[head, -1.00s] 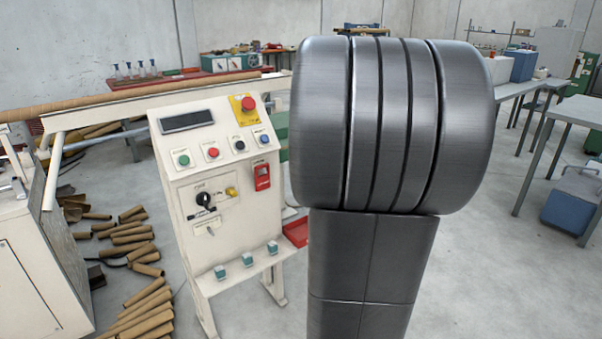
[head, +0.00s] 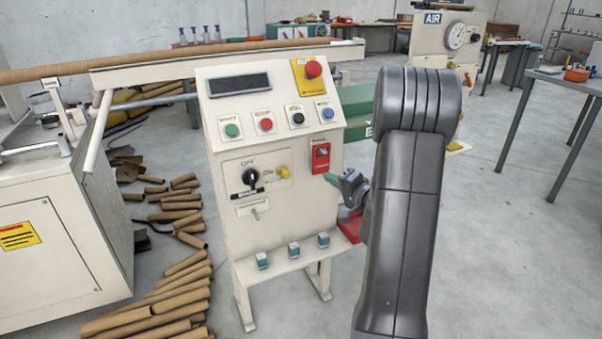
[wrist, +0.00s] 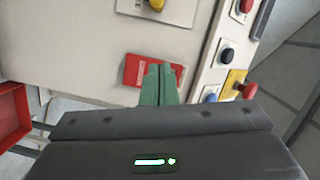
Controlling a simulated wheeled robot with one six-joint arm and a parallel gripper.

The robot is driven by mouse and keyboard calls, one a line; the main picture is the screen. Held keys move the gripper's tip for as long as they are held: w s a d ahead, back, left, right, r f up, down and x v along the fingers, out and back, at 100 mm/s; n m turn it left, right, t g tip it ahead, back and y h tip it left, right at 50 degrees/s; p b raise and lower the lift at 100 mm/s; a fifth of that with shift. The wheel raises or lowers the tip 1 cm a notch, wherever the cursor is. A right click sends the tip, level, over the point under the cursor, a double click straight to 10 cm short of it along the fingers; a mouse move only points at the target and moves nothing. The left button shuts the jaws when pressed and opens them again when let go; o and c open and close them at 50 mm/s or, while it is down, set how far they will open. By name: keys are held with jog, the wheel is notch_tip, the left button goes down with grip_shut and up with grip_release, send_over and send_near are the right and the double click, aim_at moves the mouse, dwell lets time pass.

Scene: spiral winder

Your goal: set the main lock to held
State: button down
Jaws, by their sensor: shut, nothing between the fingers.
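The white control console (head: 225,130) stands in the middle of the head view. Its panel has a black rotary switch (head: 250,178) beside OFF and ON lettering, with a dark label strip under it. A yellow knob-like piece (head: 283,172) sits to its right. I cannot tell for certain which part is the main lock. A red unit (head: 320,157) is on the panel's right side; it also shows in the wrist view (wrist: 136,68). My gripper's green fingers (head: 331,180) are together and empty, just below the red unit. In the wrist view the fingers (wrist: 161,85) partly cover it; contact is unclear.
Green, red, black and blue buttons and a red emergency stop (head: 313,68) are above. Teal switches (head: 293,249) sit on the lower ledge. A red tray (head: 350,229) is beside the console, near my arm.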

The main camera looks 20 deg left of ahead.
jog(key=b, duration=0.2)
send_near(287, 167)
jog(key=w+a, duration=0.3)
jog(key=shift+w+a+f, duration=0.25)
jog(key=shift+w+a, duration=0.05)
jog(key=shift+a, duration=0.1)
jog(key=shift+s+a+f+b, duration=0.1)
jog(key=shift+s+a+b, duration=0.1)
jog(key=shift+s+b, duration=0.1)
jog(key=s+a, duration=0.3)
jog(key=s, duration=0.1)
jog(key=shift+a, duration=0.2)
jog(key=shift+w, duration=0.1)
